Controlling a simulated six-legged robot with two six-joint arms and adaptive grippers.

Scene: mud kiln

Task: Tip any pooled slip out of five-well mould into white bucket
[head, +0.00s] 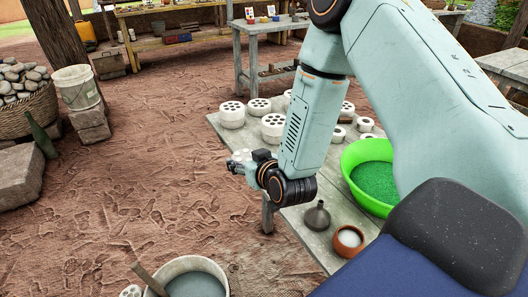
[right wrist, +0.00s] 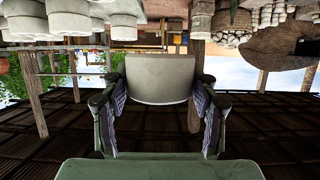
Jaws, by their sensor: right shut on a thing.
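My right gripper (head: 234,166) is over the ground just left of the work table. It is shut on a pale mould (head: 240,155), mostly hidden behind the gripper in the head view. In the right wrist view, which is upside down, the mould (right wrist: 160,78) sits between both fingers; its wells and any slip are not visible. An off-white bucket (head: 77,88) stands on stone blocks at the left. Another pale bucket (head: 218,268) at the bottom edge holds grey liquid and a stick. My left gripper is not in view.
The wooden table (head: 285,215) holds several white moulds (head: 232,114), a green basin (head: 368,175), a grey funnel (head: 317,216) and a brown pot (head: 348,240). A basket of stones (head: 28,105) and a green bottle (head: 42,138) stand left. Open ground (head: 140,190) lies between.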

